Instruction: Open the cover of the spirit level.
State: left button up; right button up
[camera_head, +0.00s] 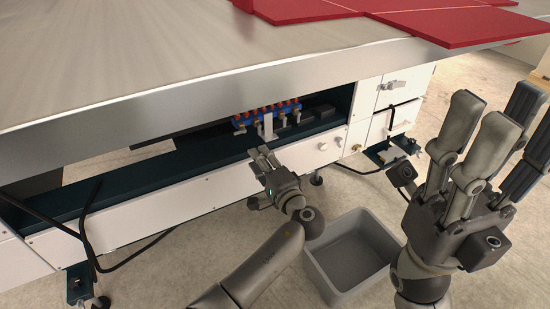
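I cannot make out the spirit level or its cover for certain. My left gripper (263,152) is in the middle of the view, in front of the machine's white lower panel. Its fingers are extended and slightly apart, and I see nothing between them. Its fingertips are just below a blue valve block (266,115) with red knobs and metal fittings, and appear apart from it. My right gripper (494,108) is large at the right, fingers up and spread, empty, well away from the machine's side.
A metal tabletop (180,50) overhangs the open slot with the valve block. Red panels (455,25) lie on its far right. A grey bin (352,250) stands on the floor between my arms. A black cable (85,240) hangs at the left.

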aim_at(394, 152)
jog(key=z, duration=0.75)
